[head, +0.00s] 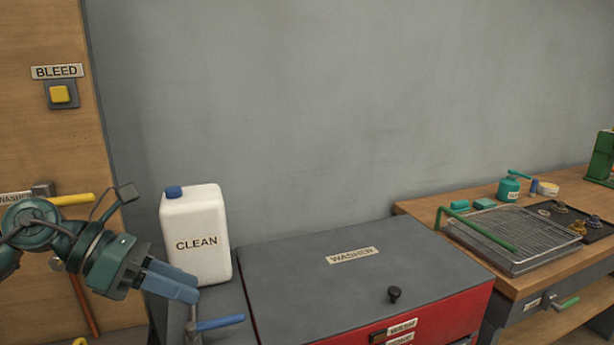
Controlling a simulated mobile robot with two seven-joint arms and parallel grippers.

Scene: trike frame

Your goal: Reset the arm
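My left arm comes in from the left edge. Its dark green gripper (196,287) has two blue-grey fingers pointing right and slightly down. The fingers lie close together in this view, and I cannot tell whether there is a gap between them. The fingertips are in front of the lower part of the white CLEAN jug (203,241) and just above a blue lever handle (220,322). I cannot make out contact with either one. Nothing shows clearly between the fingers. My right gripper is not in view.
A red washer with a grey lid (300,268) and black knob (394,294) stands right of the jug. A yellow handle (72,199) and the BLEED button (60,94) are on the left wooden panel. A bench at right holds a wire-rack tray (510,237). The air above the washer is clear.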

